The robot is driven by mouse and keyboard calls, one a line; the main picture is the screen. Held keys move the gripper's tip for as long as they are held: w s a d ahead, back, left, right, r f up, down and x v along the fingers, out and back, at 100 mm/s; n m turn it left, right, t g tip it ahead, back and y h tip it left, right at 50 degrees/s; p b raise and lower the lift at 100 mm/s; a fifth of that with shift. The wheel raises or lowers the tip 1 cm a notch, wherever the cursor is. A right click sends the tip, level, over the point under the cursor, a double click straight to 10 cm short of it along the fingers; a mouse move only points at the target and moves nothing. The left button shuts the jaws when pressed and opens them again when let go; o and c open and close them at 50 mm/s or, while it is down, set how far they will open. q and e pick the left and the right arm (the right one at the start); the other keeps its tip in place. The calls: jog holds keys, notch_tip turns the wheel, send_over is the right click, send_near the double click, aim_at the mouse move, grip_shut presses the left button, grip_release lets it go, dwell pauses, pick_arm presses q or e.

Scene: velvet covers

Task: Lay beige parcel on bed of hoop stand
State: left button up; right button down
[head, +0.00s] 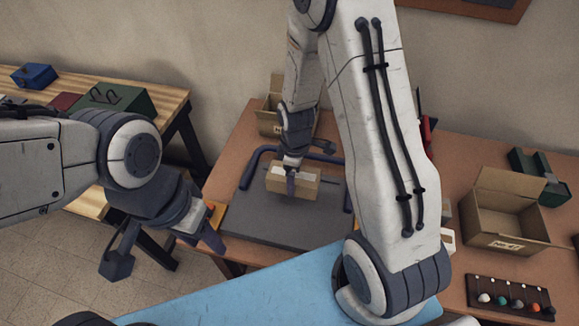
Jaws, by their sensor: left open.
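The beige parcel (308,188) is a small box with pale labels, over the dark grey bed (265,222) of the hoop stand. The stand's dark blue tube hoop (258,160) rises behind and beside it. My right gripper (291,180) reaches down from above, one dark finger across the parcel's near face; the other finger is hidden. It looks shut on the parcel. I cannot tell whether the parcel touches the bed. My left gripper (205,236) is open and empty, left of the bed near the table's front edge.
An open cardboard box (500,215) and a rack of coloured balls (510,298) are on the right. Another carton (272,118) stands behind the hoop. A yellow block (217,215) sits by the left edge. A light blue surface (245,295) is in front.

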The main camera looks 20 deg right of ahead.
jog(key=shift+f, duration=0.35)
notch_tip(320, 180, down, 2)
jog(key=shift+f+b, duration=0.1)
jog(key=shift+b, duration=1.15)
notch_tip(320, 180, down, 2)
jog(key=shift+a+f+b, duration=0.1)
jog(key=shift+f+b, duration=0.05)
jog(key=shift+b, duration=0.85)
jog(key=shift+f+b, duration=1.05)
jog(key=shift+f, duration=0.5)
grip_release()
jog(key=shift+s, duration=0.1)
notch_tip(320, 180, up, 10)
jog(key=shift+r, duration=0.25)
